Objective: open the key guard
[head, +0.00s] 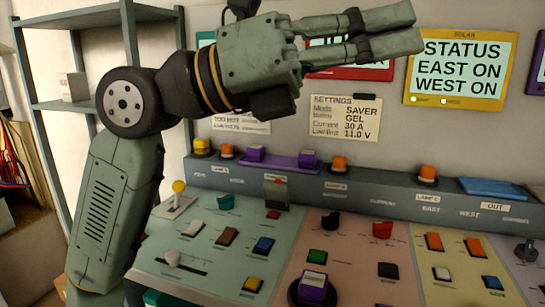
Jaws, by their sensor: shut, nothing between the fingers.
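My gripper (417,28) is raised high above the sloped console, in front of the wall displays, and points right. Its fingers are shut and hold nothing. No label that I can read names the key guard, so I cannot tell for certain which part it is. A flat blue cover (491,188) lies on the back ledge at the right. A dark key-like knob (526,250) sits at the far right of the console. My gripper touches none of these.
The console (340,262) carries several coloured switches, buttons and a yellow-topped lever (179,188). Orange and purple buttons line the back ledge. A yellow-framed status screen (460,68) hangs on the wall near my fingertips. A shelf rack (80,105) stands at the left.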

